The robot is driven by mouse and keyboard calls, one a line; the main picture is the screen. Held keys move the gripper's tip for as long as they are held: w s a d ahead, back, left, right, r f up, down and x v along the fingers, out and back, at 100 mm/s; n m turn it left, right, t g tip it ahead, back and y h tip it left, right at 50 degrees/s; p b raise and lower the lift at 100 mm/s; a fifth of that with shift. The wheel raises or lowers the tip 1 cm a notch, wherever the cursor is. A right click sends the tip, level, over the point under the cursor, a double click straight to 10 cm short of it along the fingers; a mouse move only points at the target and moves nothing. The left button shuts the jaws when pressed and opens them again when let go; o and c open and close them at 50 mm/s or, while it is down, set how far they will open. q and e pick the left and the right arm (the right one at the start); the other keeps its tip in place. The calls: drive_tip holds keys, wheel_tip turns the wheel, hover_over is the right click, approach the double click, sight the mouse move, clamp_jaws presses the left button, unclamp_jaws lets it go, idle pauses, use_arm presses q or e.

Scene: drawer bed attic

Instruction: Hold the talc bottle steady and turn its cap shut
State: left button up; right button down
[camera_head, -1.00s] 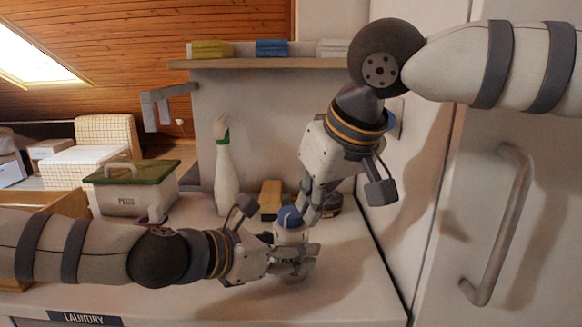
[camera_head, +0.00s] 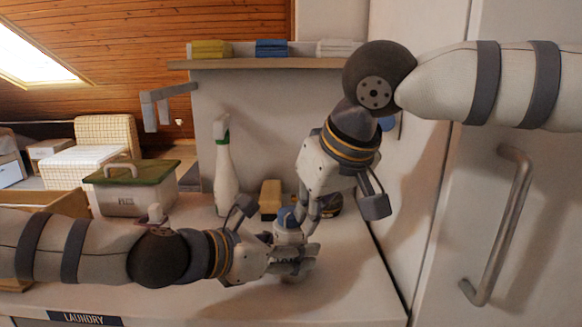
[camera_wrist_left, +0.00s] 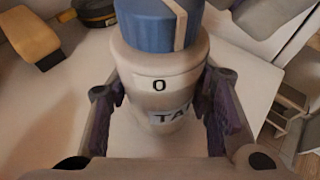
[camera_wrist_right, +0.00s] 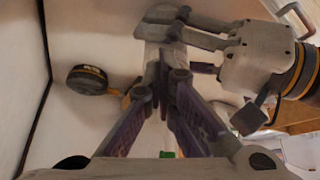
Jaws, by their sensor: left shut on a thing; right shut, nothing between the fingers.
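The talc bottle (camera_head: 290,237) is pale with a blue cap (camera_head: 286,218) and stands upright on the white worktop (camera_head: 345,275). My left gripper (camera_head: 296,262) is shut around its body from the left. In the left wrist view the bottle (camera_wrist_left: 160,85) sits between the fingers, its label partly readable, and the blue cap (camera_wrist_left: 158,22) bears a pale stripe. My right gripper (camera_head: 308,228) is shut and empty, pointing down close beside the cap on its right; contact cannot be told. In the right wrist view its closed fingers (camera_wrist_right: 166,68) hide the cap.
A white spray bottle (camera_head: 226,180), a yellow block (camera_head: 270,197) and a dark round tin (camera_head: 331,205) stand behind. A green-lidded box (camera_head: 132,190) is at left. A shelf (camera_head: 260,64) with folded cloths is above; a handled door (camera_head: 500,220) is at right.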

drive_tip(key=shift+s+a+f, duration=0.1)
drive_tip(key=shift+s+a, duration=0.05)
drive_tip(key=shift+a, duration=0.2)
drive_tip(key=shift+s+a, duration=0.15)
drive_tip(key=shift+a, duration=0.1)
idle(0.5)
drive_tip(key=shift+s+d, duration=0.1)
drive_tip(key=shift+s, duration=0.25)
wheel_tip(320, 180, up, 6)
idle(0.3)
